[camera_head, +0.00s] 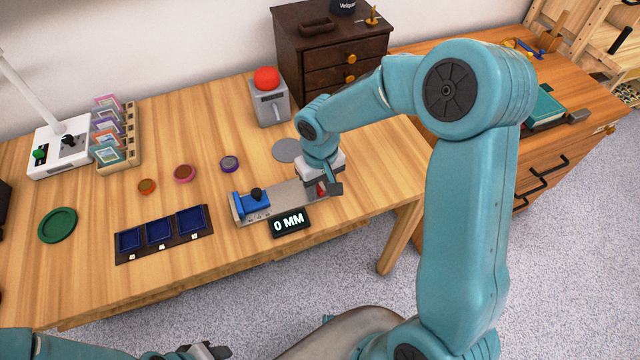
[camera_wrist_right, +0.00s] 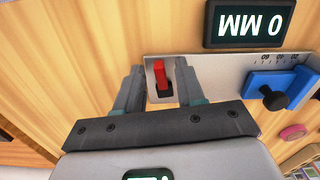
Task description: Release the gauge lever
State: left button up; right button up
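The gauge (camera_head: 285,197) is a grey plate on the table with a blue jaw and black knob (camera_head: 256,195) at its left end. Its red lever (camera_wrist_right: 160,77) sits in a dark slot at the other end. The black display (camera_head: 289,222) in front of it reads 0 MM. My right gripper (camera_head: 326,188) is over the lever end. In the right wrist view its two fingers (camera_wrist_right: 159,72) stand apart on either side of the lever, with gaps showing. My left gripper (camera_head: 208,351) is at the bottom edge of the head view, partly cut off.
A navy three-slot tray (camera_head: 207,232), several round coloured pieces (camera_head: 184,173) and a green dish (camera_head: 57,225) lie to the left. A grey box with a red button (camera_head: 266,78) and a dark drawer chest (camera_head: 316,30) stand behind. A grey disc (camera_head: 287,150) lies near the gauge.

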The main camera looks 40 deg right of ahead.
aim_at(318, 190)
grip_shut()
jog(key=shift+a+f+m+b, duration=0.15)
jog(key=shift+f+m+b, duration=0.2)
jog(key=shift+b, duration=0.6)
jog(key=shift+r+m, duration=0.2)
jog(key=shift+m, duration=0.15)
jog(key=shift+a+r, duration=0.1)
jog(key=shift+r, duration=0.05)
grip_release()
notch_tip(318, 190, up, 16)
jog(key=p, duration=0.1)
jog(key=shift+r+p, duration=0.2)
jog(key=shift+p, duration=0.15)
